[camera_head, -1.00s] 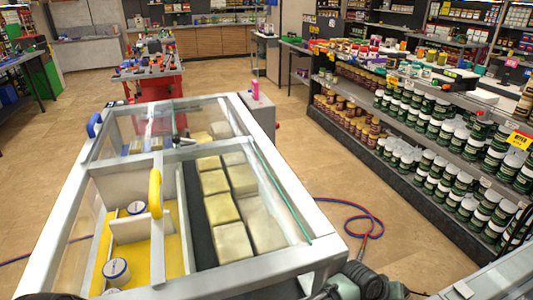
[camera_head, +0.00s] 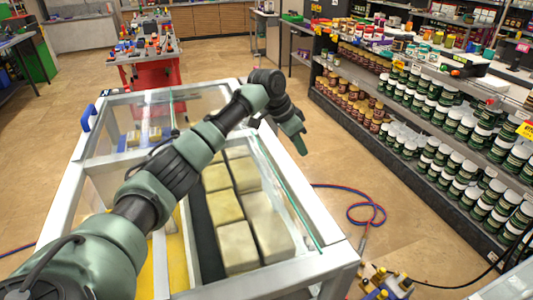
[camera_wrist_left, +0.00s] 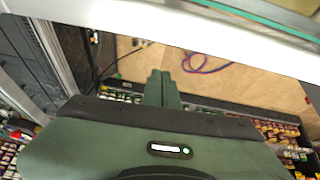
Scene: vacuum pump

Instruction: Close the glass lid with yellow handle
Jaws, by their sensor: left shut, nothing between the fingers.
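A white-framed display case (camera_head: 88,176) with glass panes stands in front of me in the head view. A green-edged glass pane (camera_head: 290,200) shows at its right side. The yellow handle is hidden behind my left arm now, so I cannot tell the lid's exact position. My left arm reaches across the case from lower left. My left gripper (camera_head: 302,150) is shut and empty, pointing down near the case's right rim. Its closed fingers (camera_wrist_left: 162,88) also show in the left wrist view, with floor beyond them. My right gripper is not in view.
Several pale blocks (camera_head: 239,248) lie inside the case. A blue handle (camera_head: 86,118) is on its far left edge. Shelves of jars (camera_head: 440,145) stand on the right. A red and blue hose (camera_head: 368,212) lies on the floor between.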

